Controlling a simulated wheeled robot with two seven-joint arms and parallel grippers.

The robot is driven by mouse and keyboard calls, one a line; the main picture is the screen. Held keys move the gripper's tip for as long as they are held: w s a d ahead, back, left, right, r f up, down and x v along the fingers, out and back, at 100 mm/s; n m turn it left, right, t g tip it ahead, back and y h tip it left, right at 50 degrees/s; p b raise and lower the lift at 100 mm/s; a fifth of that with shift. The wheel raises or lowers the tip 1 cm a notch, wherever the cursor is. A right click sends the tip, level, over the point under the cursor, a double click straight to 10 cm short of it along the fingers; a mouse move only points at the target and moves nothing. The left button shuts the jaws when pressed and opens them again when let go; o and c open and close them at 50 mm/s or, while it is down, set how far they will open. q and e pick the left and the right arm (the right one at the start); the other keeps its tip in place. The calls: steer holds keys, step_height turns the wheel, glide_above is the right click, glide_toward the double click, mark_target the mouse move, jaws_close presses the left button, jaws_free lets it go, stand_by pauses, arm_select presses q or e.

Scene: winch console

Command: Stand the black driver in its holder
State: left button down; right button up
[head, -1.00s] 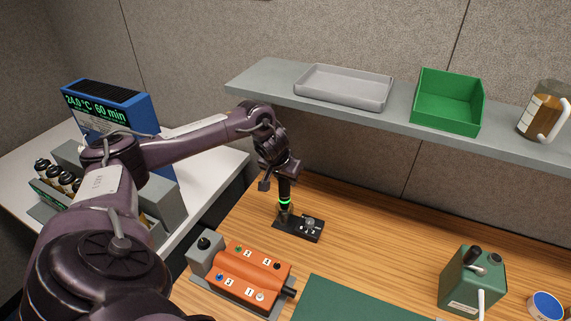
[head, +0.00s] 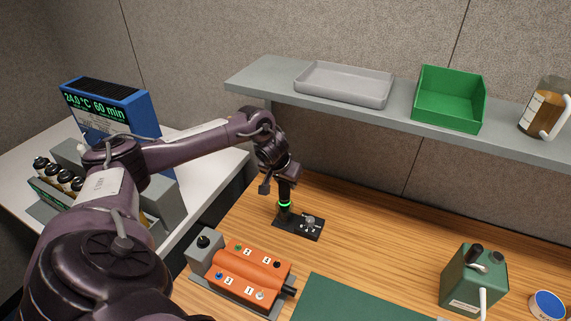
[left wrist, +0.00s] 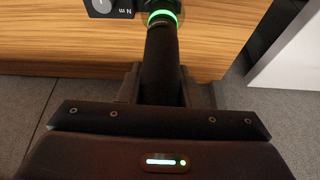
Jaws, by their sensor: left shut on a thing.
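The black driver (head: 285,190) has a lit green ring near its lower part and stands about upright. My left gripper (head: 286,174) is shut on its upper part. The driver (left wrist: 161,65) also shows between the jaws in the left wrist view, with its ring at the top edge. The holder (head: 306,228) looks to be the small black base with a round dial on the wooden bench. The driver's lower end is over the left part of this base. I cannot tell whether it is seated there. My right gripper is out of view.
An orange control box (head: 250,271) with numbered buttons sits in front of the base, beside a green mat (head: 350,299). A green device (head: 473,280) stands at the right. A grey shelf (head: 270,83) with a tray (head: 343,85) and green bin (head: 449,97) hangs behind.

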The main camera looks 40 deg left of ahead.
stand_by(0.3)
arm_select(q)
steer(key=shift+f, duration=0.55)
steer(key=c, duration=1)
jaws_free()
steer(key=shift+o, duration=0.2)
steer(key=shift+s, duration=0.1)
steer(key=b+v, duration=0.2)
steer(key=v, duration=0.5)
steer(key=shift+r, duration=0.35)
steer(key=shift+s, duration=0.1)
